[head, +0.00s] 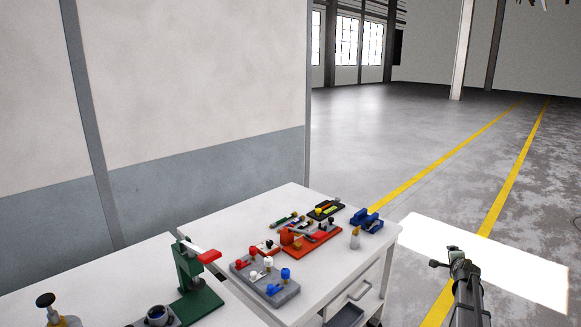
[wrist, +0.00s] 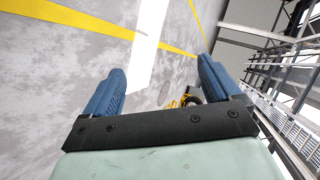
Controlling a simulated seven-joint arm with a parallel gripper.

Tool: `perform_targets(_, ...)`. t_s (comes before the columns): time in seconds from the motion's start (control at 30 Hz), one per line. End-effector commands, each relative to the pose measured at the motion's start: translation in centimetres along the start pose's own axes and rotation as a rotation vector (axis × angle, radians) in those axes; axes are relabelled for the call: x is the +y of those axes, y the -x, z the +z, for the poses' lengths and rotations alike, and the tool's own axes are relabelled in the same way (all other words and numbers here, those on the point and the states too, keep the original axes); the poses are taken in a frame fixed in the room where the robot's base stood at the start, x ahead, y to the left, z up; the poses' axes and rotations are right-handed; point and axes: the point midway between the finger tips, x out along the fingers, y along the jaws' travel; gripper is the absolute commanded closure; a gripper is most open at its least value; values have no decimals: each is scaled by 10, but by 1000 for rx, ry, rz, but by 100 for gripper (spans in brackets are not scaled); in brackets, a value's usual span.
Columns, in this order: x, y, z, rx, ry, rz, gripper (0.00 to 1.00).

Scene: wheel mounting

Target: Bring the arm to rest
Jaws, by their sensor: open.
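My gripper (wrist: 160,82) shows in the wrist view with its two blue ribbed fingers spread wide apart. The dark crossbar and pale green body at the bottom of that view belong to my gripper. In the head view a dark arm link of mine rises at the lower right, to the right of the workbench and apart from it. My fingers cannot be made out clearly there.
Open floor (head: 400,135) with yellow lines lies beyond. A yellow-black object (wrist: 188,101) stands far off.

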Motion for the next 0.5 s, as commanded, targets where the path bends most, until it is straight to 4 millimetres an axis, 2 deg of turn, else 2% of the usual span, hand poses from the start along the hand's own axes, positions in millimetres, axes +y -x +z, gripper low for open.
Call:
perform_targets(0.03,24,5,-5,7,19,23,9)
perform_targets(0.1,51,7,-2,3,54,55,9)
perform_targets(0.23,98,12,22,-36,126,124,9)
perform_targets(0.37,148,20,63,-107,210,204,9)
perform_targets(0.5,206,37,120,-212,318,299,9)
